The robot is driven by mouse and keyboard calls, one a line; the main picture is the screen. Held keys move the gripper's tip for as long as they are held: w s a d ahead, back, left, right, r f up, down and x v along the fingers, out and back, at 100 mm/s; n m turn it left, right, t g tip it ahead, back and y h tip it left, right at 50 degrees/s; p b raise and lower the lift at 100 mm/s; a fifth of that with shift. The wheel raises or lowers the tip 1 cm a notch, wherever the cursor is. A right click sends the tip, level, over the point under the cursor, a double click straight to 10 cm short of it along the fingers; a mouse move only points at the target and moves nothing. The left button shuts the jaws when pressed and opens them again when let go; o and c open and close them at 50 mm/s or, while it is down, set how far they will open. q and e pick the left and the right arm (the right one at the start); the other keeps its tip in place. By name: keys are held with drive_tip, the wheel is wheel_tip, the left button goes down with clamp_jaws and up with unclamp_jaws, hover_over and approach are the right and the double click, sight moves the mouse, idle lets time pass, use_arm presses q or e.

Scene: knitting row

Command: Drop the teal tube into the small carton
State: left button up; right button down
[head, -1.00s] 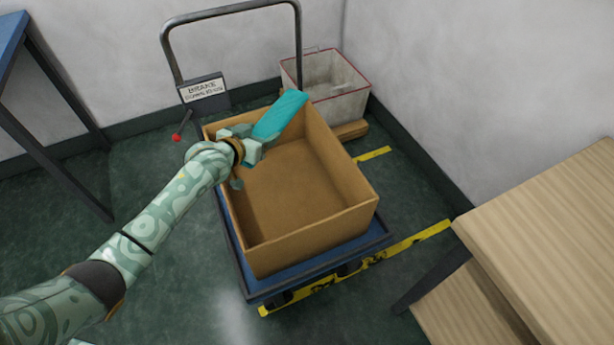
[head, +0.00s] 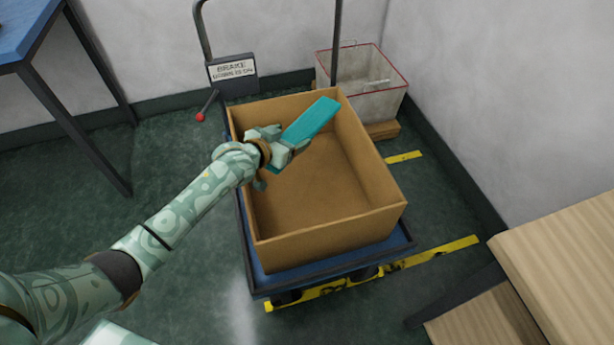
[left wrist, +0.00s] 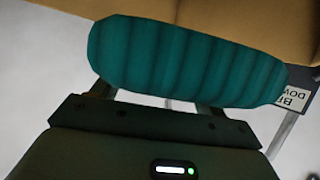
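The teal tube (head: 312,120) is a flat-looking, ribbed teal piece. My left gripper (head: 287,150) is shut on its near end, and the tube slants up and to the right from the fingers. Both are over the back part of the open brown carton (head: 330,240), whose visible floor is bare. How far the tube is above the carton floor is hard to tell. In the left wrist view the tube (left wrist: 185,62) lies across the fingers, with the carton's brown cardboard (left wrist: 225,15) behind it. My right gripper is not in view.
The carton stands on a blue trolley (head: 258,272) with a dark handle and a brake sign (head: 232,72). A grey red-rimmed bin (head: 365,95) is behind it. A wooden table (head: 565,255) is at right, a blue table (head: 30,30) at left. Green floor is open at left.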

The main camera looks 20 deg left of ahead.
use_arm(q)
drive_tip(key=shift+o, duration=1)
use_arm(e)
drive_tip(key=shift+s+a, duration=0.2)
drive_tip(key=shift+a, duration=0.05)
use_arm(q)
drive_tip(key=shift+s+a+r+p, duration=0.1)
drive_tip(key=shift+s+r+p, duration=0.1)
drive_tip(key=shift+s+p, duration=0.1)
drive_tip(key=p+v, duration=0.2)
drive_tip(key=v, duration=0.1)
drive_tip(key=p+v, duration=0.1)
drive_tip(key=v, duration=0.1)
drive_tip(key=shift+s+r+p, duration=0.2)
drive_tip(key=shift+r+p, duration=0.15)
drive_tip(key=shift+r, duration=0.2)
drive_tip(key=f+p+v, duration=0.1)
drive_tip(key=p+v, duration=0.3)
drive_tip(key=v, duration=0.5)
drive_tip(key=shift+s+a, duration=0.25)
drive_tip(key=shift+s, duration=0.3)
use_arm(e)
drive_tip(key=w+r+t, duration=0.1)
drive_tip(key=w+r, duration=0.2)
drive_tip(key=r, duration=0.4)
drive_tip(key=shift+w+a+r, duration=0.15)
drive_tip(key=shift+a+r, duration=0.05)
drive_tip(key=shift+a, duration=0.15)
